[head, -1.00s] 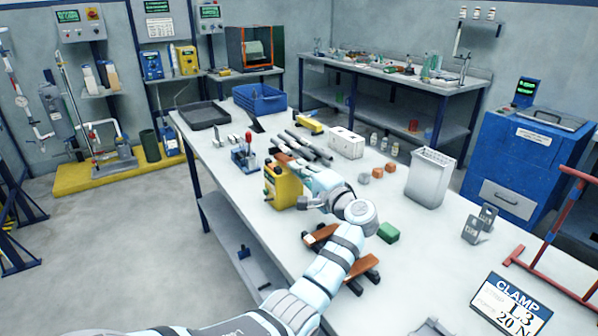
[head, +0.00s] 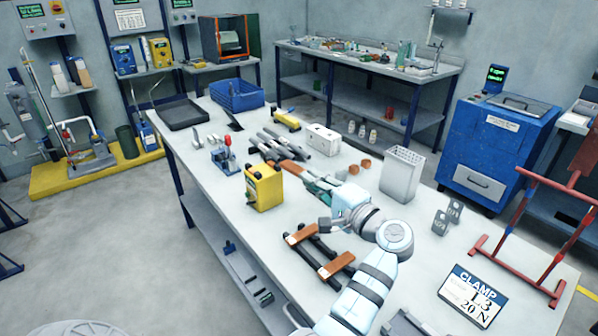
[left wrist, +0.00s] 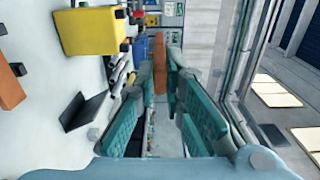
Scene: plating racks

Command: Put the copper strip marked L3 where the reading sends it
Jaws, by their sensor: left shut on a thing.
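My left gripper (head: 318,187), with teal fingers, is shut on a copper strip (head: 291,168) above the table. In the left wrist view the strip (left wrist: 159,62) stands between the fingertips (left wrist: 160,85) and points away from me. Its marking cannot be read. Two more copper strips (head: 300,235) (head: 338,264) lie across dark supports just in front of the gripper. A white-and-blue card (head: 472,296) reads CLAMP, L3 and 20 N. A yellow box (head: 263,188) stands left of the gripper. My right gripper is not in view.
A red frame (head: 520,262) stands at the right of the table (head: 225,185). Two grey tagged pieces (head: 440,221) and a white slotted bin (head: 402,174) stand behind the card. Dark bars (head: 290,146) and a white box (head: 322,139) lie beyond the gripper.

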